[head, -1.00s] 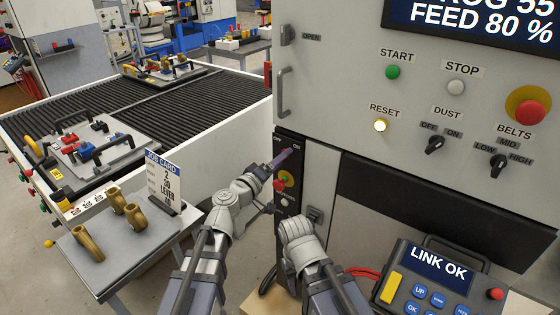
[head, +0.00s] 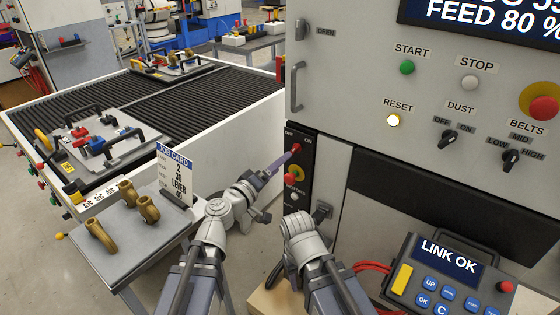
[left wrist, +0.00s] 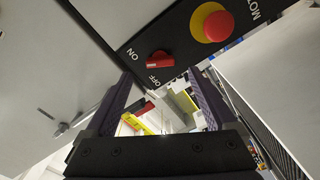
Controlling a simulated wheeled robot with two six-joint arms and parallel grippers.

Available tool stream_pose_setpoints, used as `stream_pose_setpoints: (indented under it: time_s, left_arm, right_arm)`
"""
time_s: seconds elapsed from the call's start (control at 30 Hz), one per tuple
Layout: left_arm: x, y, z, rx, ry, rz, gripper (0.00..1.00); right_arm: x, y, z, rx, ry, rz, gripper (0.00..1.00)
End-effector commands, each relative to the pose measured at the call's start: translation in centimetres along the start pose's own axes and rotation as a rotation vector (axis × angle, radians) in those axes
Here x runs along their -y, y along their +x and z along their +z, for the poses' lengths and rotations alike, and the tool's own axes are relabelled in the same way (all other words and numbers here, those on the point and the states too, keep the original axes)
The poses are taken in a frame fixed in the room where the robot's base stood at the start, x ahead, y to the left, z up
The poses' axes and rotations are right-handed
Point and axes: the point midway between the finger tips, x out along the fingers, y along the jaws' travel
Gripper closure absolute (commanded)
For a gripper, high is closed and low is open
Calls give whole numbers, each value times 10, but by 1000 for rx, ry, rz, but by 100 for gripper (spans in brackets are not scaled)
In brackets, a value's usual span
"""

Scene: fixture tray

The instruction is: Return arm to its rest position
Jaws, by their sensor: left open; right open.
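My left gripper (head: 283,161) is just in front of the black switch panel (head: 303,168) in the head view. In the left wrist view its two dark fingers (left wrist: 163,98) are apart with nothing held between them. A red rotary knob (left wrist: 160,59) sits beyond the fingertips, between the ON and OFF labels; it also shows as a small red spot in the head view (head: 297,147). My right arm is folded low in front of the cabinet, and its gripper fingers are hidden.
A red stop button (left wrist: 210,23) on yellow sits beside the knob. A teach pendant (head: 443,278) reading LINK OK stands at lower right. A grey side table (head: 125,238) with brass parts and a job card (head: 174,176) is left of my left arm. The cabinet (head: 350,90) fills the right.

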Motion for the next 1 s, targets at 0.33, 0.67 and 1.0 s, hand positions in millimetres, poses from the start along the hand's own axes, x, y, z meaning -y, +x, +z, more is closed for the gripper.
stream_pose_setpoints:
  time_s: [0.33,0.67,1.0]
  left_arm:
    - [-1,-5,2,1,0,0,10]
    - [9,-7,22,108,69,-33,10]
    - [114,-76,103,665,300,-439,10]
  right_arm:
    - [0,0,0,0,0,0,50]
    - [0,0,0,0,0,0,50]
    - [0,0,0,0,0,0,50]
